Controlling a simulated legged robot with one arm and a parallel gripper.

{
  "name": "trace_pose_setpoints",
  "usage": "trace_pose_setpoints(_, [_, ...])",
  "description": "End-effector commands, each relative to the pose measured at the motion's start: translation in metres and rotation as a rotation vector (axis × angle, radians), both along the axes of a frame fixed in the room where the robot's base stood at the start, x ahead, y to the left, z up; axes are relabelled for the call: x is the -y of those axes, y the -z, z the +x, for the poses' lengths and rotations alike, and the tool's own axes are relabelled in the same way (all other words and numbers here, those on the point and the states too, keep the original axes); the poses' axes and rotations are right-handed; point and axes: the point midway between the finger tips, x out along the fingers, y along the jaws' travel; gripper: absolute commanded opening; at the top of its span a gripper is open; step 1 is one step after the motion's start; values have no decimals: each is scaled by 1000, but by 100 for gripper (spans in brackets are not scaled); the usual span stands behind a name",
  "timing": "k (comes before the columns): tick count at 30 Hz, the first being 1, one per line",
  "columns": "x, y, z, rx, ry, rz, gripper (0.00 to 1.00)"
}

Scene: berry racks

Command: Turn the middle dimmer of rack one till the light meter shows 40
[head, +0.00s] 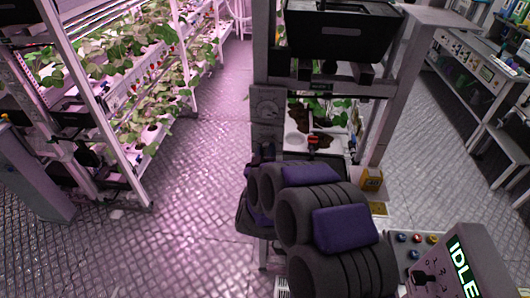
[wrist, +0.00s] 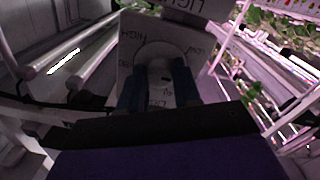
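In the wrist view a pale dimmer plate (wrist: 124,58) with HIGH on its left and LOW on its right fills the upper middle. Its grey knob (wrist: 160,72) sits between the two dark fingers of my gripper (wrist: 160,92). One finger is on each side of the knob; whether they press on it I cannot tell. My purple and grey arm reaches up to this post and hides the gripper there. I cannot make out a light meter reading.
A planted rack (head: 120,90) under pink light stands on the left, with a clear aisle (head: 190,180) beside it. A yellow box (head: 371,179) is right of my arm. A bench (head: 480,65) stands at far right.

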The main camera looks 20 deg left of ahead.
Motion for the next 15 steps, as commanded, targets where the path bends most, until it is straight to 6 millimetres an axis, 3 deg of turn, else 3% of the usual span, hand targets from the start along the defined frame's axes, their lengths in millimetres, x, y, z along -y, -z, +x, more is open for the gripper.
trace_pose_setpoints(9, [-1, 0, 0, -1, -2, -1, 1])
trace_pose_setpoints(15, [-2, 2, 0, -16, -3, 58, 1])
